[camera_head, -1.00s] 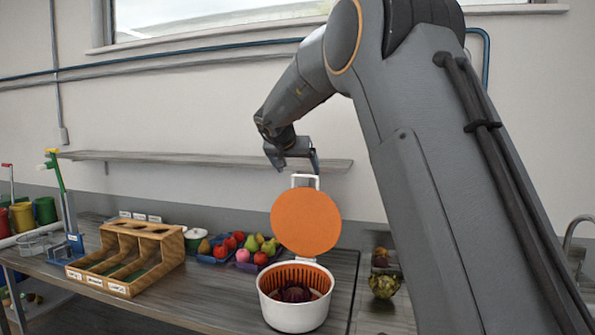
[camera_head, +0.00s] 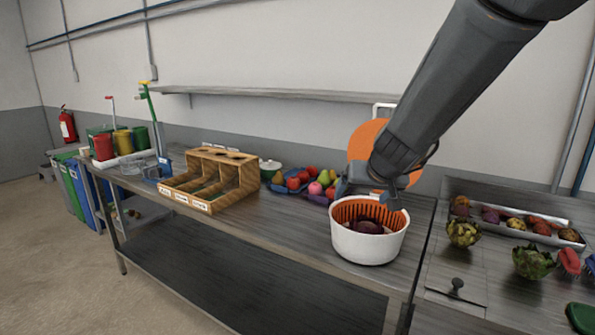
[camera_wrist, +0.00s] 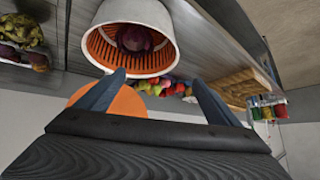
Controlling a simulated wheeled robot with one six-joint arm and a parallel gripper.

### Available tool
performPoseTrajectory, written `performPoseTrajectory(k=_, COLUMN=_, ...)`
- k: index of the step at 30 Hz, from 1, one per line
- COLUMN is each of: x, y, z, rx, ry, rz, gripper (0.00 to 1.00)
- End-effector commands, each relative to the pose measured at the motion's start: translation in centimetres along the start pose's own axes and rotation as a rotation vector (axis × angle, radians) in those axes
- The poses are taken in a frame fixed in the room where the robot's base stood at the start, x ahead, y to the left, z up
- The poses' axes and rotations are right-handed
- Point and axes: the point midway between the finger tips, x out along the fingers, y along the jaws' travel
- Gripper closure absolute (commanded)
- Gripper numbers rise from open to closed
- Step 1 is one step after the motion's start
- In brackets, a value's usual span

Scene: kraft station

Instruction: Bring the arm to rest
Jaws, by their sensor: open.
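My gripper (camera_head: 372,196) is in front of the raised orange lid (camera_head: 366,143), above the white spinner bowl (camera_head: 366,246). In the wrist view my gripper (camera_wrist: 160,98) has its two fingers spread wide with nothing between them. The white bowl (camera_wrist: 112,14) there shows an orange slotted basket (camera_wrist: 104,48) with a dark purple-red item (camera_wrist: 134,38) inside. The lid stands upright behind the bowl, partly hidden by my arm. My arm comes down from the upper right.
A wooden sorting box (camera_head: 222,176), blue trays of fruit (camera_head: 318,190) and a lidded pot (camera_head: 270,168) stand on the worktable. At right, artichokes (camera_head: 533,262) and a vegetable tray (camera_head: 515,222) occupy another counter. A wall shelf (camera_head: 290,93) runs behind. Floor at left is open.

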Motion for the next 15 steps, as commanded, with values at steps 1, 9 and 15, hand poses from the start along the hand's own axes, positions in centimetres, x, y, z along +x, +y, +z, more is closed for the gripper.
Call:
performPoseTrajectory(k=1, x=0.0, y=0.0, z=3.7, rx=-0.007, ry=-0.068, rz=-0.014, gripper=0.13)
performPoseTrajectory(k=9, x=-3.2, y=1.9, z=21.2, rx=-0.032, ry=-0.435, rz=0.002, gripper=0.13)
performPoseTrajectory(k=15, x=-5.9, y=4.0, z=28.5, rx=-0.045, ry=-0.599, rz=0.063, gripper=0.13)
